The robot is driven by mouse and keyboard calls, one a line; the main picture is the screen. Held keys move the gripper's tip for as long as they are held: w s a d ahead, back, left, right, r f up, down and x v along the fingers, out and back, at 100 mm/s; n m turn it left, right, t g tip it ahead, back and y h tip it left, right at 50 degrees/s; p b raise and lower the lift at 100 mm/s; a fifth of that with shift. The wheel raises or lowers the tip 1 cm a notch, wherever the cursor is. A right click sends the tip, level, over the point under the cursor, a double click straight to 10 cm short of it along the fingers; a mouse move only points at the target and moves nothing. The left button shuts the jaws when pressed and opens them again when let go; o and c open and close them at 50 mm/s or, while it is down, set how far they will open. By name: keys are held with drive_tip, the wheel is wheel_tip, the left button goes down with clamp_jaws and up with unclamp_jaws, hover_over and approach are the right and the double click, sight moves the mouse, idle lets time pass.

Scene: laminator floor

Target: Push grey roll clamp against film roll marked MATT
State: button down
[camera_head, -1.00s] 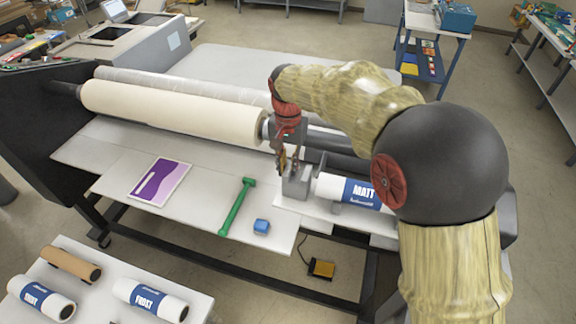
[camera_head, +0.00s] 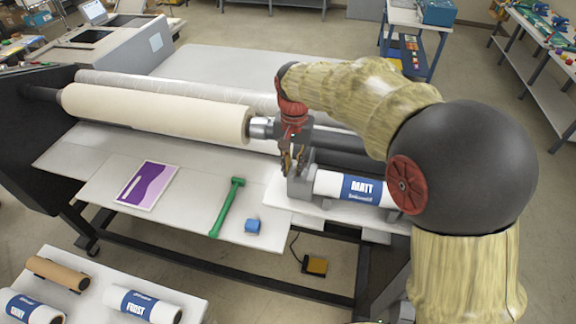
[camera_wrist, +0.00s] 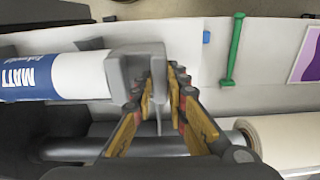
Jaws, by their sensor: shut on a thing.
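The film roll marked MATT (camera_head: 333,184), white with a blue label, lies on its side on a white support at the right of the bench. The grey roll clamp (camera_head: 301,187) stands at the roll's left end in the head view. In the wrist view the clamp (camera_wrist: 130,62) meets the end of the MATT roll (camera_wrist: 80,76) with no clear gap. My gripper (camera_head: 290,160) reaches down onto the clamp. In the wrist view its fingers (camera_wrist: 163,75) are shut on the clamp's thin upright plate, on the side away from the roll.
A green tool (camera_head: 227,207), a blue block (camera_head: 252,226) and a purple print (camera_head: 148,186) lie left of the clamp. A large cream roll (camera_head: 155,112) runs behind. Other film rolls (camera_head: 143,304) lie on a low table at front left.

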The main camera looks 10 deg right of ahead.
drive_tip(key=c, duration=1.9)
unclamp_jaws()
drive_tip(key=shift+s+d, duration=0.1)
drive_tip(key=shift+d, duration=0.2)
drive_tip(key=shift+o, duration=0.7)
drive_tip(key=shift+a+r, duration=0.1)
wheel_tip(320, 180, up, 12)
